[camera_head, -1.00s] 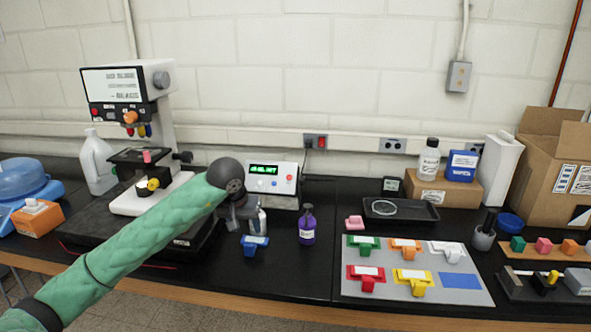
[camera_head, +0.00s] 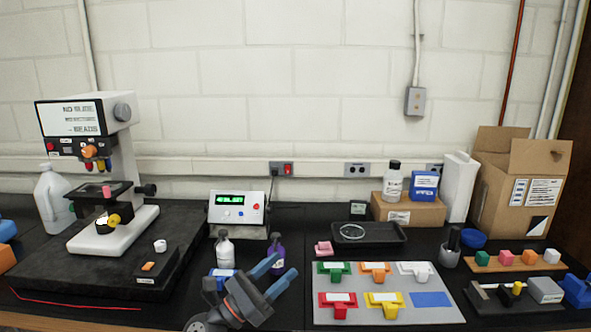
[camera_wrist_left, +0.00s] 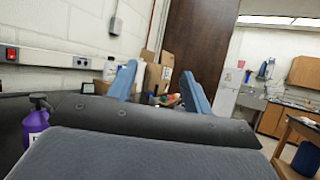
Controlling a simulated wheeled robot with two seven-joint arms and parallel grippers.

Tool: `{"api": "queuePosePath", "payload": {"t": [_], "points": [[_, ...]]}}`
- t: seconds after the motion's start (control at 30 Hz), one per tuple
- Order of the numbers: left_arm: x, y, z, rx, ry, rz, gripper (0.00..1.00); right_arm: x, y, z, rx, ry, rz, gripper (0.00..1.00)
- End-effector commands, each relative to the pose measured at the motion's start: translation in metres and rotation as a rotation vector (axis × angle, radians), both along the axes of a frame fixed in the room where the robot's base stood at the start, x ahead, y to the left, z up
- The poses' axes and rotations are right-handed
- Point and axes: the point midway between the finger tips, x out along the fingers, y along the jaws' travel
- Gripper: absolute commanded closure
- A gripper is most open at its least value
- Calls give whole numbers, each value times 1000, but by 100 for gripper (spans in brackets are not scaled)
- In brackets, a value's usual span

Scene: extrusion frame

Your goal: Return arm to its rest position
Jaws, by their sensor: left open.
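My left gripper (camera_head: 273,275) is low in the middle of the head view, its blue fingers apart with nothing between them. It also shows open and empty in the left wrist view (camera_wrist_left: 160,90). In the head view it overlaps a blue clip (camera_head: 221,272) and a purple bottle (camera_head: 276,252), which are partly hidden. The purple bottle (camera_wrist_left: 36,122) is at the left of the wrist view. Most of my left arm is out of the head view. My right gripper is in neither view.
A microscope (camera_head: 128,150) stands at left and a display box (camera_head: 238,207) behind the gripper. A grey board (camera_head: 432,317) with coloured clips, a black tray (camera_head: 395,236) and cardboard boxes (camera_head: 490,190) are to the right. The space above the bench is clear.

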Motion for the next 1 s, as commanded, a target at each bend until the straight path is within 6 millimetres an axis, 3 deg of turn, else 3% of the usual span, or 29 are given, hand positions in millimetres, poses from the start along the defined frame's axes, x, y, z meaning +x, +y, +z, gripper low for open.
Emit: {"api": "queuePosePath", "payload": {"t": [0.17, 0.27, 0.47, 0.67, 0.8, 1.0], "points": [[4, 51, -20, -444, 376, 74, 50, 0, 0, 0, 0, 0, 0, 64], [5, 82, -44, -698, 583, 120, 50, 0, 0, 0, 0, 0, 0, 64], [-14, 139, -121, -1205, 971, 240, 50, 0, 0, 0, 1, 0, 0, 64], [-66, 176, -217, -1711, 1308, 425, 50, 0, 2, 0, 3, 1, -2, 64], [-123, 186, -278, -2044, 1491, 602, 50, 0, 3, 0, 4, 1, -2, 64], [-189, 186, -325, -2342, 1620, 821, 50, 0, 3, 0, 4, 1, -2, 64]]}}
